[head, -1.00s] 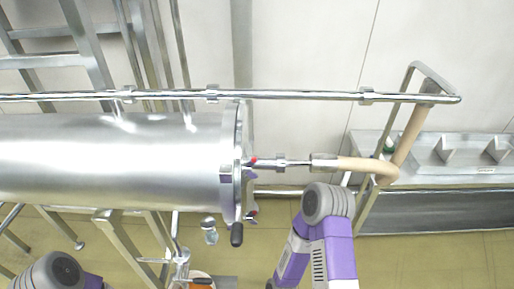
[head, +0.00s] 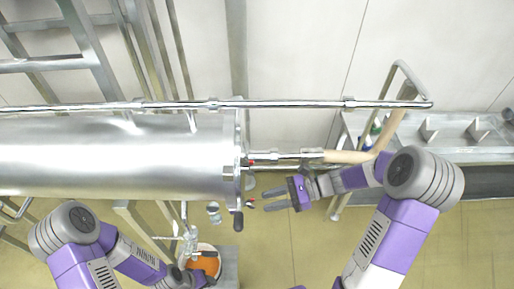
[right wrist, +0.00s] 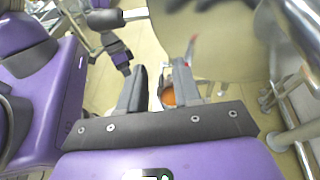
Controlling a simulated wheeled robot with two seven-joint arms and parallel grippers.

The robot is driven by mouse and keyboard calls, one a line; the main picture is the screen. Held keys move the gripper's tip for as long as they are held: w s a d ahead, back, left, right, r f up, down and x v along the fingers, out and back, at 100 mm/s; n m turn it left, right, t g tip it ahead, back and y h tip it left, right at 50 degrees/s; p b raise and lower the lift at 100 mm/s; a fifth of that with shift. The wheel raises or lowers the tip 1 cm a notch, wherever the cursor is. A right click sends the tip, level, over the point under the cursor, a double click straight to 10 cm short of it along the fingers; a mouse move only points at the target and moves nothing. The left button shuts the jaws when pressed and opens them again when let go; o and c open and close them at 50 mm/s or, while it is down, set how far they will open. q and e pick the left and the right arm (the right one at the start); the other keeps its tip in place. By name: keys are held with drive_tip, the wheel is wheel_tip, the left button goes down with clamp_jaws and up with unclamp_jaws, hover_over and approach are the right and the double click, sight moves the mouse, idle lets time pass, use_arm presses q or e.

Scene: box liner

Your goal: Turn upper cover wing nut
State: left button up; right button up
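The steel tank (head: 110,155) lies across the left of the head view, with its round end cover (head: 240,165) facing right. Small red-tipped fittings (head: 249,163) and a black handle (head: 238,221) sit at the cover's edge. I cannot tell which fitting is the upper wing nut. My right gripper (head: 264,201) is open and empty just right of the cover, below the central pipe. The right wrist view shows its two fingers (right wrist: 160,72) apart, near the blurred cover face (right wrist: 220,40). My left gripper (head: 192,278) is low near the orange bucket; its fingers are unclear.
A long rail (head: 290,104) runs above the tank. A pipe with a tan hose (head: 345,157) extends right from the cover. The orange-filled bucket (head: 203,262) stands below the tank. A metal bench (head: 455,130) is at the right. Floor at lower middle is open.

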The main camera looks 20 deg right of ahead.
sight(248, 168)
drive_tip(key=w+d+r+m+t+y+p, duration=0.1)
drive_tip(key=w+d+r+t+y+p, duration=0.15)
drive_tip(key=r, duration=1.15)
use_arm(q)
wheel_tip(248, 168, up, 3)
drive_tip(key=shift+r, duration=0.15)
use_arm(e)
drive_tip(key=x, duration=0.6)
drive_tip(key=shift+a+y, duration=0.15)
drive_tip(key=shift+y, duration=0.2)
drive_tip(key=shift+f, duration=0.1)
clamp_jaws()
